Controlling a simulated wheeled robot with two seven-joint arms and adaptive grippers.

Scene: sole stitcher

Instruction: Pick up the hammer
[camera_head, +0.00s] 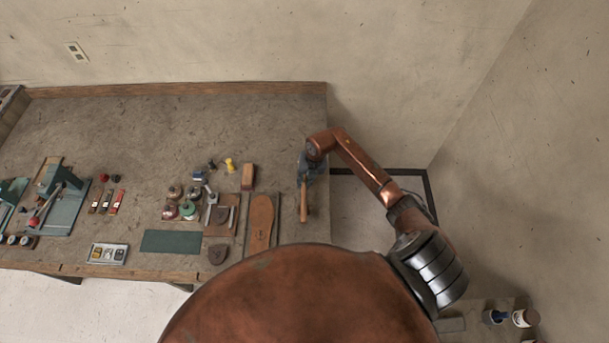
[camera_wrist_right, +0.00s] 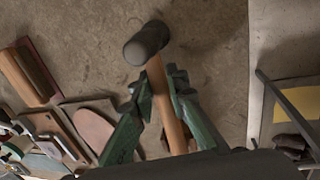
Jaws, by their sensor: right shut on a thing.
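The hammer has a wooden handle (camera_head: 304,203) and lies near the right end of the bench in the head view. In the right wrist view, its dark, rounded head (camera_wrist_right: 146,43) and the upper handle (camera_wrist_right: 160,90) show. My right gripper (camera_head: 308,172) is at the head end of the hammer and hides the head in the head view. In the right wrist view, its green fingers (camera_wrist_right: 160,82) close around the handle just below the head. I cannot tell whether the hammer is clear of the bench top. My left gripper is not in view.
The bench (camera_head: 120,120) ends just right of the hammer. A shoe sole (camera_head: 262,217) lies left of the handle, with a brown block (camera_head: 248,177) behind it. Several jars and tools stand further left. The back of the bench is clear.

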